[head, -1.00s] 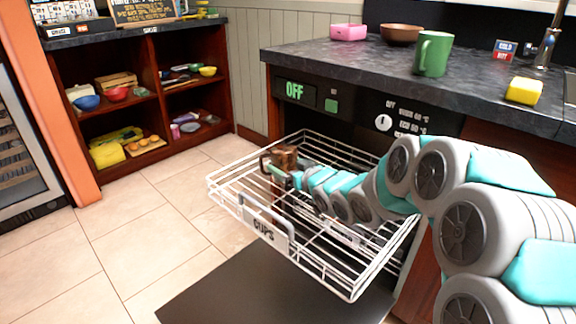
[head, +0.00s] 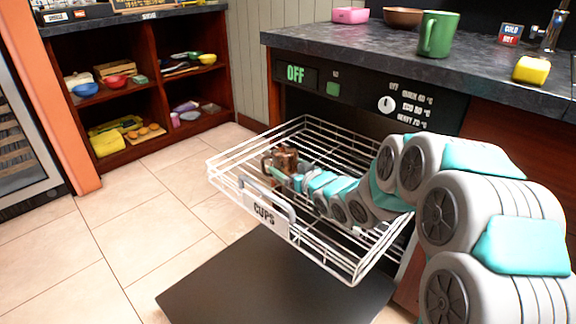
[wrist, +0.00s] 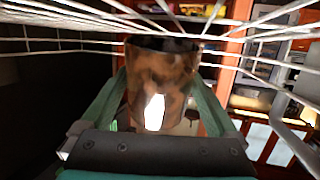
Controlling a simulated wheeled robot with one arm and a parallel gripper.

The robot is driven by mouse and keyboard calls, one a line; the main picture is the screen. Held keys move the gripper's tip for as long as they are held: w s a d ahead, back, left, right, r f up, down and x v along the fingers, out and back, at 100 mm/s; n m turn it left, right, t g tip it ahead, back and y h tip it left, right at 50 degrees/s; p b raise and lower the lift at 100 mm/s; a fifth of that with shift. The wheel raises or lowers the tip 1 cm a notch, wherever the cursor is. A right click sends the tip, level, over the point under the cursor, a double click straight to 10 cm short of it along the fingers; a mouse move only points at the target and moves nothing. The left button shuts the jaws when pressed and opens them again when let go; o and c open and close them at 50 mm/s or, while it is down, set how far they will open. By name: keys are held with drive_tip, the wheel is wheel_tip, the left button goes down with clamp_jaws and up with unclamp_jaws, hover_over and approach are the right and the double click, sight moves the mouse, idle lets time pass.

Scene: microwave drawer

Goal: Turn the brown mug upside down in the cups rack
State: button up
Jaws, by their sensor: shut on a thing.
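The brown mug (head: 287,157) is a mottled brown cup over the left part of the cups rack, seen through and behind the wires. The cups rack (head: 222,186) is a white wire drawer pulled out, with a "CUPS" label on its front. My gripper (wrist: 160,78) is shut on the mug, one green finger on each side of it. In the wrist view the mug (wrist: 150,75) shows its dark opening at the top of the picture. I cannot tell whether the mug touches the rack floor.
The open dark door (head: 270,285) lies below the rack. A shelf unit (head: 180,80) with dishes stands at the back left. The tiled floor at left is clear.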

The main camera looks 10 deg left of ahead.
drive_tip(key=o, duration=0.9)
drive_tip(key=shift+c, duration=0.2)
